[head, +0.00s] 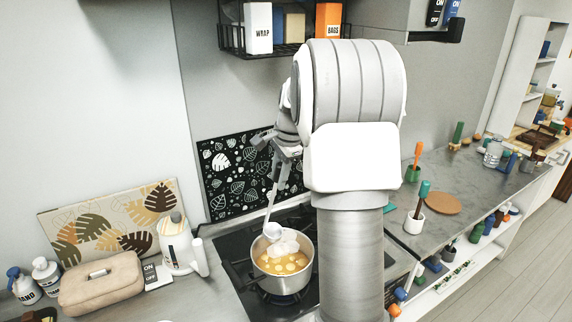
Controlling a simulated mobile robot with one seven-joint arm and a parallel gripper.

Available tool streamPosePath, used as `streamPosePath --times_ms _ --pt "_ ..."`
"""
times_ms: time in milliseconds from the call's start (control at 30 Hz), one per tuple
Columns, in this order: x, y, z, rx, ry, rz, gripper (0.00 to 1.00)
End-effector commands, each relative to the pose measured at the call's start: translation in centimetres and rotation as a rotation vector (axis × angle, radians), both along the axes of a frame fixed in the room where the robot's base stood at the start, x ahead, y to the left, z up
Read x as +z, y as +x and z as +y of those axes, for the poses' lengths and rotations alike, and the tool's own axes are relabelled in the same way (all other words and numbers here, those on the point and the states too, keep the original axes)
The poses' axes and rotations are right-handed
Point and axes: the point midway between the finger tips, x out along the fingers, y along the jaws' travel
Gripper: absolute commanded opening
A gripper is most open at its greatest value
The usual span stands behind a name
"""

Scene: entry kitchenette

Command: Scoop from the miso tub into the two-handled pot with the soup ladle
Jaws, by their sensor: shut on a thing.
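The pot (288,287) is a steel pot on the stove, holding orange-yellow broth with pale round pieces. I cannot make out its two handles clearly. My gripper (284,163) is above and behind the pot and is shut on the soup ladle (270,211). The ladle hangs steeply down, its pale bowl at the pot's back left rim. Whitish puffs, perhaps steam, lie over the back of the pot beside the bowl. I cannot tell what the ladle bowl holds, or whether it touches the rim. I cannot pick out a miso tub in this view.
A white kettle (175,243), a beige bag (100,284) and two pump bottles (47,276) crowd the left counter. A wire rack (288,45) hangs above. My arm hides the stove's right part. A round board (442,203) and utensil holders stand on the right counter.

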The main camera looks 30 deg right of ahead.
Motion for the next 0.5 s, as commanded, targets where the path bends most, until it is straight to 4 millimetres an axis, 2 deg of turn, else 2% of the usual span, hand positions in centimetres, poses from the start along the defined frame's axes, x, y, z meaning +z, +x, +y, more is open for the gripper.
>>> streamPosePath --times_ms 33,133,200,500 --pt "0.6 0.5 0.3 0.004 -0.007 0.019 0.0" --pt "0.6 1.2 0.6 0.003 -0.024 0.054 0.0" --pt "-0.3 2.2 0.9 0.008 -0.037 0.089 0.0" --pt "-0.7 5.1 2.0 0.004 -0.098 0.239 0.0"
